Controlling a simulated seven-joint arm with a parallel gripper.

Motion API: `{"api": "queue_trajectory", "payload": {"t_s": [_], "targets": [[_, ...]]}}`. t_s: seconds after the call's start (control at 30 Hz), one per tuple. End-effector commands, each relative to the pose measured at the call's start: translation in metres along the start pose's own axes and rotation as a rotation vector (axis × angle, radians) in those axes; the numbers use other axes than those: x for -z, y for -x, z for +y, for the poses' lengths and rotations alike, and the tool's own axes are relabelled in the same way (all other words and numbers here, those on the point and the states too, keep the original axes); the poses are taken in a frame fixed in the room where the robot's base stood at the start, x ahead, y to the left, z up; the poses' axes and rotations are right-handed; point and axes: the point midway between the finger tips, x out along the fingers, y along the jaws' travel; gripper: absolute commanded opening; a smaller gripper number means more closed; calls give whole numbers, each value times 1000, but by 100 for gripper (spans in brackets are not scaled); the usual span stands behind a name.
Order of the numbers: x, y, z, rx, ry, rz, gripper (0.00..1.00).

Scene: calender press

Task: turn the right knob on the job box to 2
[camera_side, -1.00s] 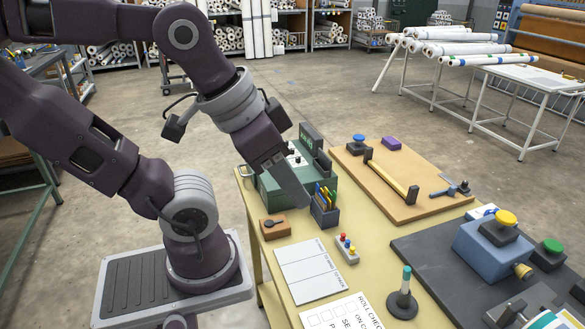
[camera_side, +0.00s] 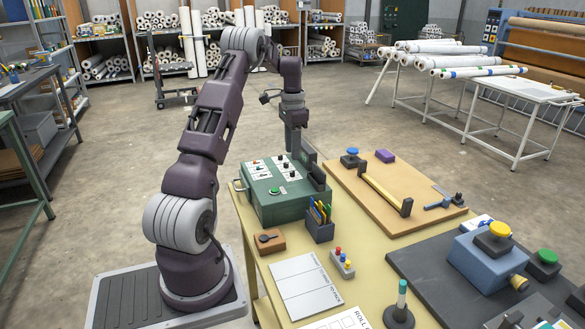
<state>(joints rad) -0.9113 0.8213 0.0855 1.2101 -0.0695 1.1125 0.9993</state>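The green job box (camera_side: 290,205) stands at the back left corner of the yellow table. Its top carries two white panels with small dark knobs and a green button (camera_side: 274,190) at the front. The right knob (camera_side: 285,164) is on the right-hand panel; its pointer setting is too small to read. My gripper (camera_side: 296,152) points straight down above the back right part of the box, close to the right panel. Its fingers are small and dark here, and I cannot tell whether they are open or touch anything.
A dark pen holder (camera_side: 320,231) with pens stands just in front of the box. A brown board (camera_side: 375,205) with a yellow-barred handle, a blue knob and a purple block lies to the right. A small wooden block (camera_side: 269,242) sits at the table's left edge.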

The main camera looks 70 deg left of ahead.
Motion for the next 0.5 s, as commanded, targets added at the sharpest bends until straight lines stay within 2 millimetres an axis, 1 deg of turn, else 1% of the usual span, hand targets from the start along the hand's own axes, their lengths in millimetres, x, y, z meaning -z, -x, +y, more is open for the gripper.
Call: {"api": "queue_trajectory", "payload": {"t_s": [0.2,0.3,0.4,0.5], "targets": [[-1,-40,0,-5,-2,-3,37],[0,-57,0,-3,-2,-2,37],[0,-67,-1,-1,-2,-1,37],[0,-70,-1,-1,-2,0,37]]}}
